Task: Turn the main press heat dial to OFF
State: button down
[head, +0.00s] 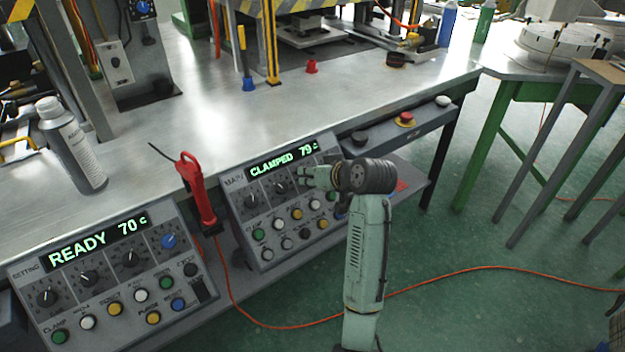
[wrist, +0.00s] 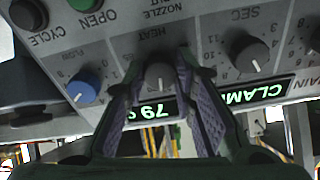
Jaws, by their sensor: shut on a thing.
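The main press panel (head: 262,185) is a grey sloped box. Its green display (head: 283,160) reads CLAMPED 79 c. In the wrist view the panel appears upside down, and the heat dial (wrist: 159,76), a small dark grey knob under the HEAT label, sits between my two fingers. My gripper (wrist: 160,82) is shut on this dial, with a patterned purple pad on each side. In the head view my gripper (head: 308,178) reaches the panel's upper right and covers the heat dial. The dial's exact setting cannot be read.
Beside the heat dial are a blue flow dial (wrist: 83,93) and a grey SEC dial (wrist: 250,54). Several coloured buttons line the panel's lower part. A second panel (head: 100,262) reading READY 70 c stands at left. A red tool (head: 196,190) hangs between the panels.

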jog(key=n+b, duration=0.2)
jog(key=n, duration=0.1)
jog(key=n+b, duration=0.2)
jog(key=n, duration=0.1)
jog(key=shift+f+n+g+y, duration=0.2)
jog(key=shift+n+g+y, duration=0.1)
jog(key=shift+n, duration=0.1)
jog(key=n+b, duration=0.4)
jog(key=n, duration=0.2)
jog(key=shift+n+b, duration=0.3)
jog(key=shift+b, duration=0.1)
jog(key=n+b, duration=0.2)
jog(key=n, duration=0.1)
jog(key=shift+w+d+n+g+b, duration=0.1)
jog(key=shift+n+g+b, duration=0.2)
jog(key=shift+g, duration=0.1)
jog(key=n+b, duration=0.2)
jog(key=n, duration=0.1)
jog(key=shift+r+n, duration=0.1)
jog(key=shift+n, duration=0.2)
jog(key=n+b, duration=0.2)
jog(key=n, duration=0.3)
jog(key=shift+r+n+g+b, duration=0.15)
jog(key=shift+n+g+b, duration=0.15)
jog(key=shift+g+b, duration=0.1)
jog(key=c, duration=1.3)
grip_release()
